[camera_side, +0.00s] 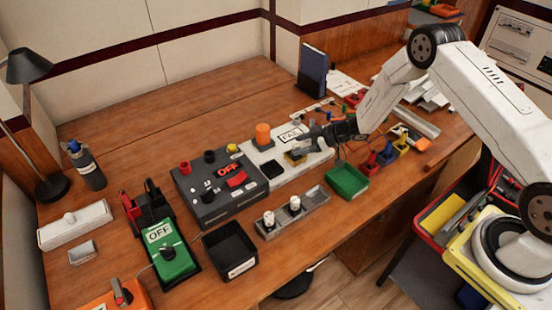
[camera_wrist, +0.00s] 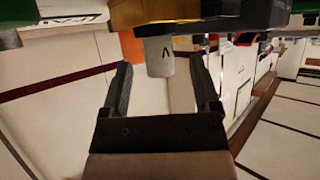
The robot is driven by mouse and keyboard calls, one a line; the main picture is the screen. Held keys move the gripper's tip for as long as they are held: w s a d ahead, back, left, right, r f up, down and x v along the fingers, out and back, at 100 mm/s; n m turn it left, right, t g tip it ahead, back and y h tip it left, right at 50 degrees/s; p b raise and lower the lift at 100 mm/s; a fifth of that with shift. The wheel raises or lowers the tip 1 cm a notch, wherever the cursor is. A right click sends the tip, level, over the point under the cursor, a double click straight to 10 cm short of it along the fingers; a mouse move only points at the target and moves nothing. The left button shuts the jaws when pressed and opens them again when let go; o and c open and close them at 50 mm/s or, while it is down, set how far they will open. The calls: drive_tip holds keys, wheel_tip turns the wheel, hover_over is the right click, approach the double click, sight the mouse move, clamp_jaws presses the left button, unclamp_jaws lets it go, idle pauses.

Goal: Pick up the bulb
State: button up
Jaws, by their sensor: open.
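A white cylinder (camera_wrist: 159,57) with a dark mark, which looks like a bulb, stands at a gold block (camera_wrist: 155,14) in the wrist view. My gripper (camera_wrist: 161,64) is open, with one finger on each side of the cylinder and gaps showing. In the side view my gripper (camera_side: 314,140) reaches left over the white panel (camera_side: 262,157), close to the gold block (camera_side: 296,158); the cylinder is hard to make out there. Two more white bulb-like pieces, one (camera_side: 269,218) and another (camera_side: 295,203), stand in a grey tray (camera_side: 318,208).
A dark box (camera_side: 217,203) with a red OFF sign stands left of the panel. A green bin (camera_side: 347,181) and a black bin (camera_side: 230,252) sit near the table's front. An orange-topped cylinder (camera_side: 263,134) stands behind the panel. The table (camera_side: 190,105) is clear at the back.

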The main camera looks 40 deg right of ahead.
clamp_jaws()
idle(0.3)
drive_tip(key=shift+r, duration=0.1)
drive_tip(key=shift+r, duration=0.55)
drive_tip(key=s+r, duration=1.1)
drive_tip(key=s, duration=0.3)
drive_tip(key=shift+r, duration=0.4)
drive_tip(key=shift+a, duration=0.1)
